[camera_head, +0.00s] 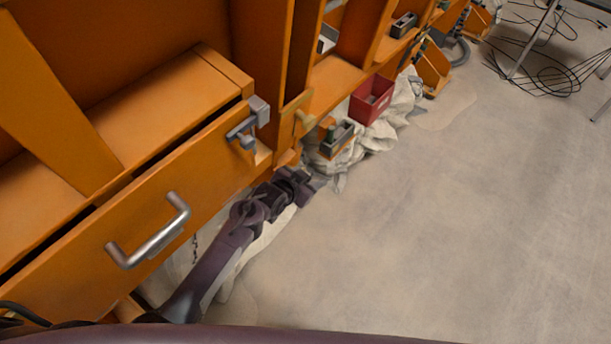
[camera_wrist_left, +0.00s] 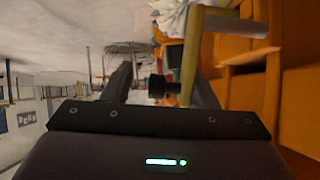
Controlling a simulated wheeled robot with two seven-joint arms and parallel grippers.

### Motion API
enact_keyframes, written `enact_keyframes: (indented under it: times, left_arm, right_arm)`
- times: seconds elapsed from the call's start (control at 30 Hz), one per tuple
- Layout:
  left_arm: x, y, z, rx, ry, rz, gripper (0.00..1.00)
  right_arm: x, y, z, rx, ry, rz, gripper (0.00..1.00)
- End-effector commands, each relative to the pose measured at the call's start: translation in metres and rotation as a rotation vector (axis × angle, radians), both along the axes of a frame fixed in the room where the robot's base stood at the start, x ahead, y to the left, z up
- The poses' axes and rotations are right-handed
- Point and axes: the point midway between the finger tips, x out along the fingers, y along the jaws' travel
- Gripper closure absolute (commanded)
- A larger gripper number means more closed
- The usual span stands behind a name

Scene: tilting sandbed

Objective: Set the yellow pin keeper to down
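The yellow pin keeper (camera_head: 304,117) is a dull yellow piece on the orange frame, right of the drawer front. In the left wrist view a dull yellow L-shaped bar (camera_wrist_left: 192,50), which looks like the keeper, is close to the camera. One leg runs down the picture and one runs right. My left gripper (camera_head: 305,182) is low beside the frame, below the keeper in the head view. In the wrist view its dark fingers (camera_wrist_left: 160,78) are apart. The bar partly covers the right finger; I cannot tell whether they touch. My right gripper is not in view.
An orange drawer with a silver handle (camera_head: 151,238) and a grey latch (camera_head: 249,122) are at left. A red bin (camera_head: 371,99) and crumpled pale cloth (camera_head: 402,103) lie along the frame. The floor (camera_head: 450,220) at right is clear; cables (camera_head: 550,75) lie at the far right.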

Motion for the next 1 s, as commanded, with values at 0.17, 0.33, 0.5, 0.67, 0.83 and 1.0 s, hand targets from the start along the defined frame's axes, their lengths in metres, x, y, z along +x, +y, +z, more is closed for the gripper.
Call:
enact_keyframes:
  times: [0.17, 0.33, 0.5, 0.67, 0.83, 1.0]
  left_arm:
    - [-0.001, -0.002, 0.000, 0.000, 0.001, -0.006, 0.51]
    - [0.000, -0.001, 0.001, 0.000, -0.003, -0.004, 0.51]
    - [-0.001, 0.001, 0.004, 0.000, -0.006, -0.002, 0.51]
    - [-0.013, 0.008, 0.013, 0.000, -0.006, -0.002, 0.51]
    - [-0.032, 0.019, 0.027, 0.001, -0.003, -0.001, 0.51]
    - [-0.048, 0.027, 0.039, 0.001, -0.003, -0.002, 0.51]
  right_arm:
    - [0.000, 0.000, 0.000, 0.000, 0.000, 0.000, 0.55]
    - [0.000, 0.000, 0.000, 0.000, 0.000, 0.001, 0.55]
    - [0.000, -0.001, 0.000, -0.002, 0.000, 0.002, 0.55]
    - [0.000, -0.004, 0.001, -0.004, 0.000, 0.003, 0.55]
    - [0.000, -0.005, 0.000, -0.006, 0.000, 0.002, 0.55]
    - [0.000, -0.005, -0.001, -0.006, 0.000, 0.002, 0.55]
